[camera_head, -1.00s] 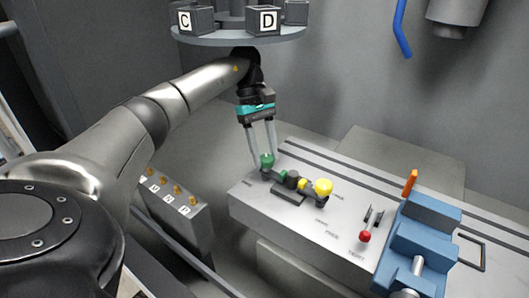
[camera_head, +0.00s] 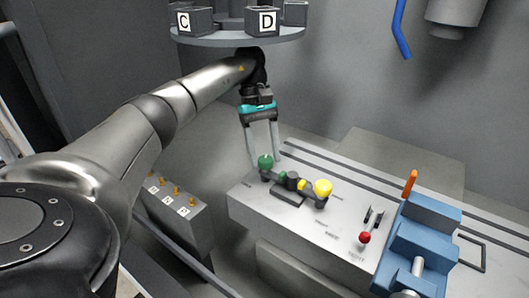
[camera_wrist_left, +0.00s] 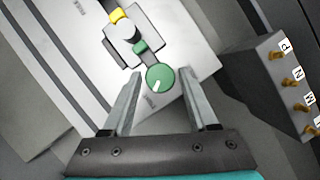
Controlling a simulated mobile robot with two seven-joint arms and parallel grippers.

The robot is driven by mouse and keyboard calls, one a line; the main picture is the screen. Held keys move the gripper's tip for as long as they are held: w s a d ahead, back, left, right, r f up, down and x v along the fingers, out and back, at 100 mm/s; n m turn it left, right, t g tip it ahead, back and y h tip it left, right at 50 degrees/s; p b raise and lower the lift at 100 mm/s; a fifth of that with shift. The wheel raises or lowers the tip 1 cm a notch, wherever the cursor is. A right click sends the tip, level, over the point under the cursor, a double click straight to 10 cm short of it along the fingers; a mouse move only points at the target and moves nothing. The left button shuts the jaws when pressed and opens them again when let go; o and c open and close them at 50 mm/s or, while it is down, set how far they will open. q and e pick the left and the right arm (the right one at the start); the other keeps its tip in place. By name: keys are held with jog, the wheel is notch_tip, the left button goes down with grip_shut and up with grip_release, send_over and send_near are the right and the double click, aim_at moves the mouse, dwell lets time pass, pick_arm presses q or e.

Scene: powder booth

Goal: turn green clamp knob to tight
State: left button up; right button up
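The green clamp knob (camera_head: 265,162) sits at the left end of the clamp on the pale machine table (camera_head: 250,197). In the left wrist view the green knob (camera_wrist_left: 160,78) shows a white pointer mark aimed down and slightly left. My left gripper (camera_head: 263,160) is open, with its fingers either side of the knob and gaps between; in the wrist view the gripper (camera_wrist_left: 165,85) also stands apart from it. A yellow knob (camera_head: 323,187) is at the clamp's other end. My right gripper is not in view.
A red-knobbed lever (camera_head: 365,237) and a blue vise (camera_head: 420,235) with an orange handle stand to the right. A grey block with brass pegs (camera_head: 178,200) is at the left. A round carousel with lettered blocks (camera_head: 235,37) hangs above.

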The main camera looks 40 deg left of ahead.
pick_arm(q)
jog(key=shift+o, duration=1.2)
